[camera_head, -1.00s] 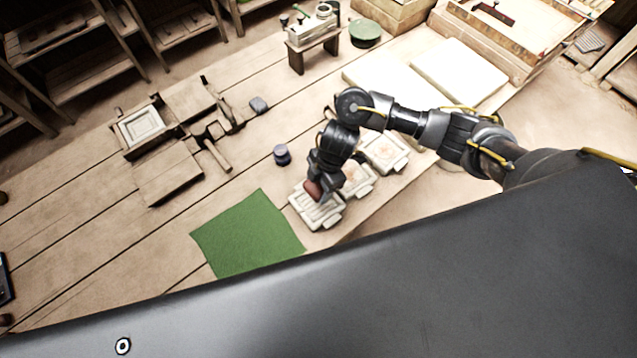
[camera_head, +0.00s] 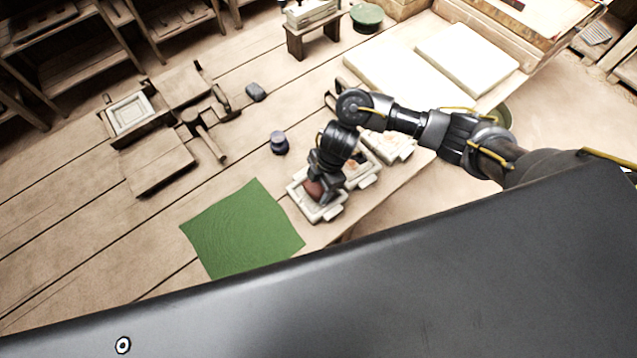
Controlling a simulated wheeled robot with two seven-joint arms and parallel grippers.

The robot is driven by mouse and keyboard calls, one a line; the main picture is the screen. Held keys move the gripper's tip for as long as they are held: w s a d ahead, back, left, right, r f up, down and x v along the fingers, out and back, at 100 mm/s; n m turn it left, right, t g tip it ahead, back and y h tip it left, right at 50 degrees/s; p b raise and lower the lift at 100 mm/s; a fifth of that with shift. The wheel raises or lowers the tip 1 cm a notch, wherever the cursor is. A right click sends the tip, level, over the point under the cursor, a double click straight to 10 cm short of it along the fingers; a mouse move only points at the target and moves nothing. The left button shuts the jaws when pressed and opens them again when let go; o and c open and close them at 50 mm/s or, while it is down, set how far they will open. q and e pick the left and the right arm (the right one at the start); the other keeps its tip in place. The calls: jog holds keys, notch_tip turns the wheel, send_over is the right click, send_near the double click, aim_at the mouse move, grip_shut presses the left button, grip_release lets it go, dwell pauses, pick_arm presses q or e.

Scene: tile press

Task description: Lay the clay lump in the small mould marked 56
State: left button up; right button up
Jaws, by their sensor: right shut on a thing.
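My right gripper (camera_head: 320,187) points down over the nearest of the small pale moulds and is shut on the reddish-brown clay lump (camera_head: 314,190). The lump is at or just above this small mould (camera_head: 329,212); I cannot tell whether it touches the mould's floor. Two more small moulds stand in a row behind it, a middle one (camera_head: 368,180) partly hidden by the gripper and a far one (camera_head: 400,150). The number marks are too small to read. My left gripper is not in view.
A green mat (camera_head: 243,232) lies left of the moulds. A small dark jar (camera_head: 279,143) stands behind the gripper. A wooden press (camera_head: 155,165) with a framed tile mould is at the left, a dark grey block (camera_head: 256,92) near it. White slabs (camera_head: 465,60) lie at the back right.

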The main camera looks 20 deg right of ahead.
jog(key=o, duration=1.2)
jog(key=shift+o, duration=0.2)
jog(key=shift+r, duration=0.1)
jog(key=p+v, duration=0.2)
jog(key=v, duration=0.8)
jog(key=shift+r, duration=0.3)
